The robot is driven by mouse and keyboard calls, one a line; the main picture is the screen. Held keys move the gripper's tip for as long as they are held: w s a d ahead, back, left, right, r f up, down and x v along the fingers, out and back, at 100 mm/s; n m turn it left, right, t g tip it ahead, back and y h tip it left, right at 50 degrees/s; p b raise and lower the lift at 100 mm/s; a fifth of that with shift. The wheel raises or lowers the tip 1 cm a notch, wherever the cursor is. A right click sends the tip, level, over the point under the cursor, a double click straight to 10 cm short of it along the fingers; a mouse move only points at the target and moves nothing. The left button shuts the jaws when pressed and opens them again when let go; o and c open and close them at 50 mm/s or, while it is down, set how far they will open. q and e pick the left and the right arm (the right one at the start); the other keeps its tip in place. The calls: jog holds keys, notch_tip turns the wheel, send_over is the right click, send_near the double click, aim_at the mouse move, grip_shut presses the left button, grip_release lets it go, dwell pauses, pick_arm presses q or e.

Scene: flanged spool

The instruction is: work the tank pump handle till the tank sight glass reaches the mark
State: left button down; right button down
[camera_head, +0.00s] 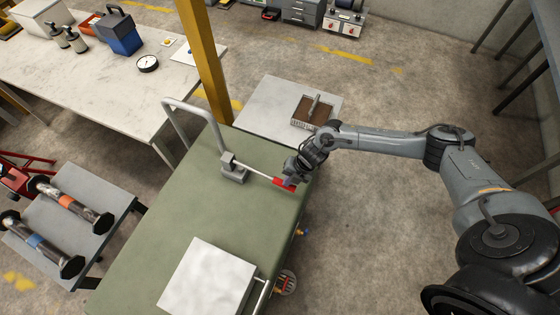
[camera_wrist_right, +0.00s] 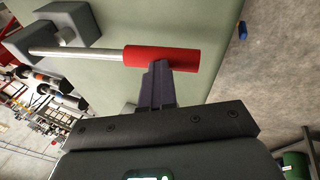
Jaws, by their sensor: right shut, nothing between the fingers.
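The pump handle (camera_head: 262,175) is a thin metal rod with a red grip, running out from a grey pump block (camera_head: 233,170) on the green tank top (camera_head: 190,215). In the right wrist view the red grip (camera_wrist_right: 162,58) lies just beyond the fingertips. My right gripper (camera_head: 291,180) is at the red grip's end; in the wrist view its fingers (camera_wrist_right: 158,72) are shut together, with nothing between them. They appear to meet the near side of the grip; I cannot tell whether they touch. I cannot make out the sight glass or its mark. My left gripper is out of view.
A white plate (camera_head: 208,278) lies on the front of the tank top. A bent grey rail (camera_head: 190,110) rises at its back left. A yellow post (camera_head: 205,60) and a workbench (camera_head: 110,90) stand behind. Floor at right is clear.

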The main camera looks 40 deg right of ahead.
jog(key=r+p, duration=0.3)
jog(key=s+r+p, duration=0.1)
jog(key=p, duration=0.1)
jog(key=shift+a+r, duration=0.15)
jog(key=shift+a, duration=0.1)
jog(key=b+v, duration=0.1)
jog(key=v, duration=0.8)
jog(key=shift+s+d, duration=0.35)
jog(key=shift+s, duration=0.05)
